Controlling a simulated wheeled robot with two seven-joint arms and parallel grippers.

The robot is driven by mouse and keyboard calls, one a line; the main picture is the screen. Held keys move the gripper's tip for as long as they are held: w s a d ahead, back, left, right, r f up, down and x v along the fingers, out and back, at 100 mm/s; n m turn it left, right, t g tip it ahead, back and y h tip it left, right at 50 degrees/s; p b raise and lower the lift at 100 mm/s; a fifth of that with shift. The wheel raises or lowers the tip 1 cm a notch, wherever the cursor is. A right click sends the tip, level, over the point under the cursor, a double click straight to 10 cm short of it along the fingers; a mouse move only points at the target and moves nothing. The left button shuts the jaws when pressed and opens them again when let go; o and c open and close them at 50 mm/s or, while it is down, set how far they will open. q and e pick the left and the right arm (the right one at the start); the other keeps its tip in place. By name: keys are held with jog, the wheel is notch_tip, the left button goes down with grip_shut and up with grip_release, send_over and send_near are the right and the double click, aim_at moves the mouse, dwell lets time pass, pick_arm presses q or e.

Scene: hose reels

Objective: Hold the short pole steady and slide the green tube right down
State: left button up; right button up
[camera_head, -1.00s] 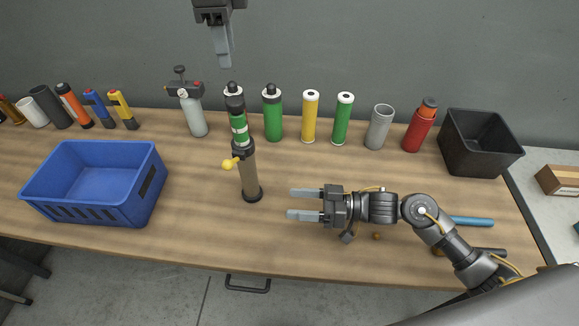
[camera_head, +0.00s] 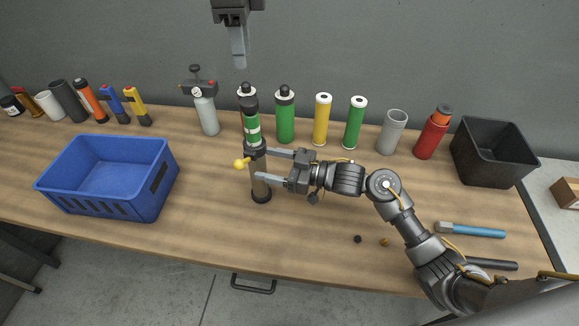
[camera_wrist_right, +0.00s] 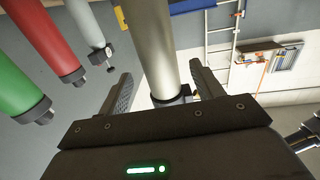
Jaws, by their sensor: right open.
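The short pole (camera_head: 261,189) stands upright on a dark round foot on the table. A black collar with a yellow knob (camera_head: 241,163) is at its upper part. The green tube (camera_head: 252,131), with black ends and white bands, stands upright above the collar, in line with the pole. My right gripper (camera_head: 263,164) is open at the pole, just below the collar. In the right wrist view the pole (camera_wrist_right: 153,45) shows between the two spread fingers; contact cannot be told. My left gripper (camera_head: 239,50) hangs above and behind the tube, clear of it; its finger gap is hidden.
A blue crate (camera_head: 75,201) stands at left. Behind the pole is a row of bottles and cylinders, including a green one (camera_head: 285,120) and a yellow one (camera_head: 322,119). A black bin (camera_head: 462,152) is at right. A blue-handled tool (camera_head: 475,231) lies front right.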

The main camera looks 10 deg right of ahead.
aim_at(250, 101)
jog(key=shift+x, duration=1.9)
